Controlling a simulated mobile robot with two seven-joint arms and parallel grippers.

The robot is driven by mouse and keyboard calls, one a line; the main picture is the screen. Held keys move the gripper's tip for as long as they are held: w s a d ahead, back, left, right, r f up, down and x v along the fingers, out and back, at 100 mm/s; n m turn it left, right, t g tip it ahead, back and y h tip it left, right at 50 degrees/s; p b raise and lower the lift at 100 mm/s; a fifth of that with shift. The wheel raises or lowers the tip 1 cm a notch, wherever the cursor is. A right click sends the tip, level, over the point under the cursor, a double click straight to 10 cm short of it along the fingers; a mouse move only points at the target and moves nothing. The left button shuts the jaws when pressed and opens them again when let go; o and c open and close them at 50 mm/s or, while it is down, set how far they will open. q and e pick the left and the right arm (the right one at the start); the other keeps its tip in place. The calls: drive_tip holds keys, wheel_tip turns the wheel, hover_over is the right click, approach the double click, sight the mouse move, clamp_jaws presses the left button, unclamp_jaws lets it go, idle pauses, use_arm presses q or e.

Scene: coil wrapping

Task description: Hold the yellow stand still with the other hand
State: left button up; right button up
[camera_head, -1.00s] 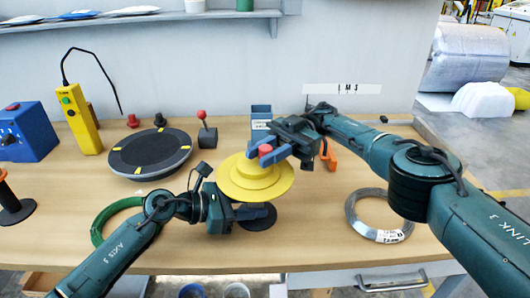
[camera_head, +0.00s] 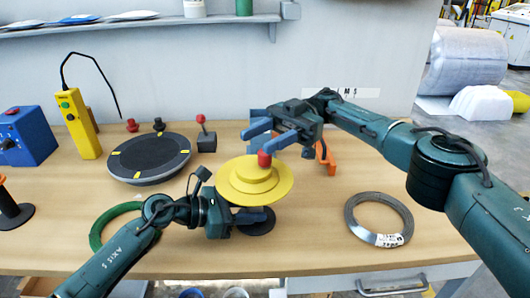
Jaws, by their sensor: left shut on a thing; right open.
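The yellow stand (camera_head: 232,190) is a wide stepped disc with a red knob (camera_head: 264,161) on top. Its dark round base (camera_head: 257,226) shows below it, at the middle of the bench. My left gripper (camera_head: 262,216) reaches in from the left just under the disc's front edge and is shut on the stand. The exact grip is partly hidden by the disc and the gripper itself. My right gripper (camera_head: 262,140) is open and empty, its two blue fingers spread just above and behind the red knob.
A grey wire coil (camera_head: 357,232) lies on the bench at right, and a green coil (camera_head: 98,227) lies at left, partly behind my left arm. A black turntable (camera_head: 128,176) stands at back left.

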wheel_tip(320, 180, up, 6)
drive_tip(key=shift+f, duration=0.15)
idle(0.3)
